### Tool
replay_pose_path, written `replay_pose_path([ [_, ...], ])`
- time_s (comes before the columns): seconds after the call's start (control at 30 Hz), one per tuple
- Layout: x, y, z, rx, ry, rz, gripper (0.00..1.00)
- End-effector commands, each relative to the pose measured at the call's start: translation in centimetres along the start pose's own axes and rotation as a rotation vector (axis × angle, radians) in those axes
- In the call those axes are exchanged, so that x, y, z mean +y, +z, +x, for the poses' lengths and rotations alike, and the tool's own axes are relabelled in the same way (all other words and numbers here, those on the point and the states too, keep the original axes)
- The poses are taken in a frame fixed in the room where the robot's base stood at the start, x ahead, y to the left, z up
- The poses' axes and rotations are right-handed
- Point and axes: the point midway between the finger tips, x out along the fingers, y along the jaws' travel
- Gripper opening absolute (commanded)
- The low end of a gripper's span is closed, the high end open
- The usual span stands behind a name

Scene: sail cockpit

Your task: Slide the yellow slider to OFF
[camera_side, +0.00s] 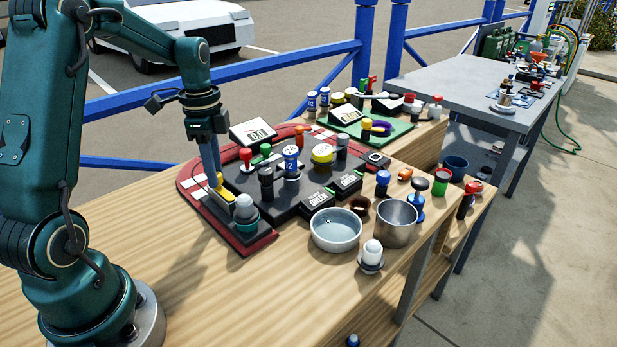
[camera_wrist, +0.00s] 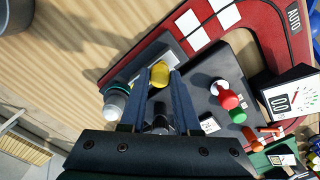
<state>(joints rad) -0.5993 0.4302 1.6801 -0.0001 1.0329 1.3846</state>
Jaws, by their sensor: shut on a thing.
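The yellow slider (camera_side: 220,184) sits on a dark strip along the left side of the black control panel (camera_side: 278,205). My gripper (camera_wrist: 159,80) points down and is shut on this knob; in the side view my gripper (camera_side: 214,178) reaches down to the slider from above. The fingers hide part of the slider's track. I cannot read an OFF mark in either view.
A grey knob with a teal ring (camera_side: 246,209) stands close in front of the slider. A red knob (camera_side: 246,157) and blue-topped knob (camera_side: 291,158) stand on the panel. A bowl (camera_side: 336,231) and metal cup (camera_side: 396,222) stand right. The wood at front left is clear.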

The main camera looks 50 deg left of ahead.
Motion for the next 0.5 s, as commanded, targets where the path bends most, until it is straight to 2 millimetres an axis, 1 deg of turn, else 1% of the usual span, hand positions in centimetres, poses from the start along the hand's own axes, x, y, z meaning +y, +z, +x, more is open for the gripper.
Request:
replay_pose_path([
  [0.03,-0.55,0.54,-0.06,0.0,-0.003,-0.005,0.0],
  [0.07,-0.65,0.67,-0.06,0.0,-0.003,-0.004,0.0],
  [0.3,-0.77,0.79,-0.08,-0.003,-0.008,0.001,0.0],
  [0.33,-0.78,0.8,-0.09,-0.004,-0.008,0.001,0.38],
  [0.4,-0.79,0.78,-0.08,-0.003,-0.008,0.001,0.62],
  [0.5,-0.74,0.74,-0.06,-0.002,-0.006,0.0,0.62],
])
